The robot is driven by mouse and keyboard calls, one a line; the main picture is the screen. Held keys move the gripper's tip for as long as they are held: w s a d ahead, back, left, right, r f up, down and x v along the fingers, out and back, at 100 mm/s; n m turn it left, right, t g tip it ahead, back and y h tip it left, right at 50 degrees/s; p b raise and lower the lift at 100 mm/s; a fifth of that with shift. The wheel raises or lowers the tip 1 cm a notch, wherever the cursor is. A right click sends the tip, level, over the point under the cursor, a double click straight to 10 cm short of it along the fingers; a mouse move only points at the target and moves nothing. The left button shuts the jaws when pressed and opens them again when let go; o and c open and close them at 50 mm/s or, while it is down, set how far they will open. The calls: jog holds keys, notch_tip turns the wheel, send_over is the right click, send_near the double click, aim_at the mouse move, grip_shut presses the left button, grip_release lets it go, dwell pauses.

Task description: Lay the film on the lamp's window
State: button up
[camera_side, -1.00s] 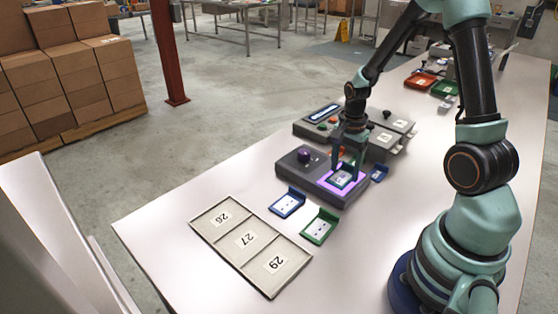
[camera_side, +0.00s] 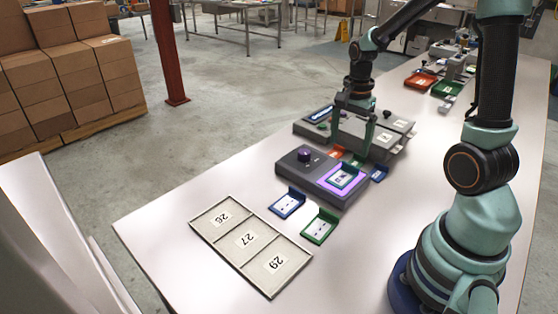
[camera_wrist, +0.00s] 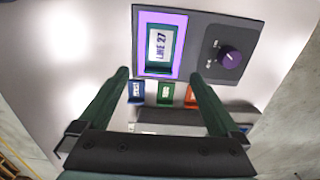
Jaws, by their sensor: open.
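The lamp is a dark grey box (camera_side: 296,171) with a purple knob (camera_side: 304,156) and a glowing violet window (camera_side: 329,188). In the wrist view the lamp (camera_wrist: 208,84) is at the top, with its knob (camera_wrist: 230,59) right of the lit window (camera_wrist: 181,22). A green-framed film (camera_side: 344,178) lies on the window. In the wrist view this film (camera_wrist: 161,46) reads "LINE 27" and lies inside the violet border. My gripper (camera_side: 350,150) is open and empty, above and behind the lamp. Its fingers (camera_wrist: 161,76) are spread apart in the wrist view.
A blue film (camera_side: 287,205) and a green film (camera_side: 320,229) lie in front of the lamp. A tray (camera_side: 249,245) marked 26, 27, 29 is at front left. Blue (camera_wrist: 137,93), green (camera_wrist: 165,93) and orange (camera_wrist: 190,95) pieces lie behind the lamp, near a grey device (camera_side: 388,137).

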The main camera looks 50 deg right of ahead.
jog(key=s+a+r+n+t, duration=0.3)
jog(key=a+r+n+t, duration=0.2)
jog(key=a+r+n, duration=0.7)
jog(key=a+n, duration=0.4)
jog(key=n, duration=0.2)
jog(key=shift+r+t, duration=0.3)
jog(key=shift+r, duration=0.1)
